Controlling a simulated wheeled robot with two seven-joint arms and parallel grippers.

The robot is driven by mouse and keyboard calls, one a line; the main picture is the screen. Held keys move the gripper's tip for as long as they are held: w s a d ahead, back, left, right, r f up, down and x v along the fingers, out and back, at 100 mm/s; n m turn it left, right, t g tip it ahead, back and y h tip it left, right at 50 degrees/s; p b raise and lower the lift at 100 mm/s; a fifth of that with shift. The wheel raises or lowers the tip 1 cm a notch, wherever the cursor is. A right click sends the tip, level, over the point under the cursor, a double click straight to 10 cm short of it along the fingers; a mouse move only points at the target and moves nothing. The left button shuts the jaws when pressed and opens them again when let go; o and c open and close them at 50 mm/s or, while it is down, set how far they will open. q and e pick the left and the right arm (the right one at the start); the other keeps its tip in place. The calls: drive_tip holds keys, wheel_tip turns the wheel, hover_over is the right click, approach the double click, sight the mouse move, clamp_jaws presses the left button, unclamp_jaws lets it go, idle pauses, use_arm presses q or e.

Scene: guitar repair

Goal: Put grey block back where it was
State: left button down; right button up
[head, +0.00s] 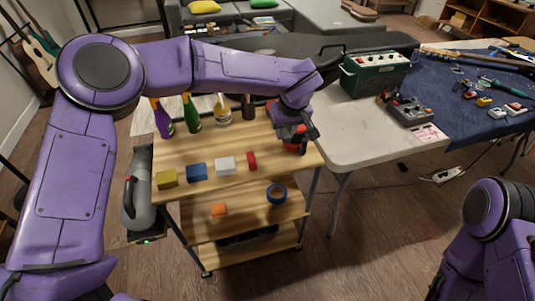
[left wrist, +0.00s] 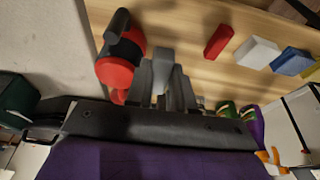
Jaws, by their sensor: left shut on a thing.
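My left gripper (head: 302,134) is over the right end of the wooden cart top (head: 190,151). In the left wrist view its dark fingers (left wrist: 162,80) are shut on a grey block (left wrist: 164,62), which shows as a lighter strip between them. The block cannot be made out in the head view. A red-and-black object (left wrist: 120,62) stands right beside the fingers; whether they touch it I cannot tell. On the cart top a row runs from a yellow block (head: 167,179) through a blue block (head: 197,172) and a white block (head: 225,165) to a red block (head: 252,161).
Bottles, one purple (head: 163,120) and one green (head: 191,115), stand at the cart's back. A pale table (head: 345,138) with a green amplifier (head: 375,73) adjoins at right.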

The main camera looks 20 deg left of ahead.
use_arm(q)
hover_over(267, 159)
drive_tip(key=d, duration=0.1)
drive_tip(key=f, duration=0.5)
drive_tip(key=shift+s+f, duration=0.1)
drive_tip(key=shift+s, duration=0.15)
drive_tip(key=shift+s+a+f, duration=0.1)
drive_tip(key=shift+a+f, duration=0.1)
drive_tip(key=shift+f, duration=1.7)
drive_tip(key=shift+f, duration=0.1)
drive_tip(key=c, duration=1)
unclamp_jaws()
drive_tip(key=v, duration=1.2)
drive_tip(key=shift+a, duration=0.1)
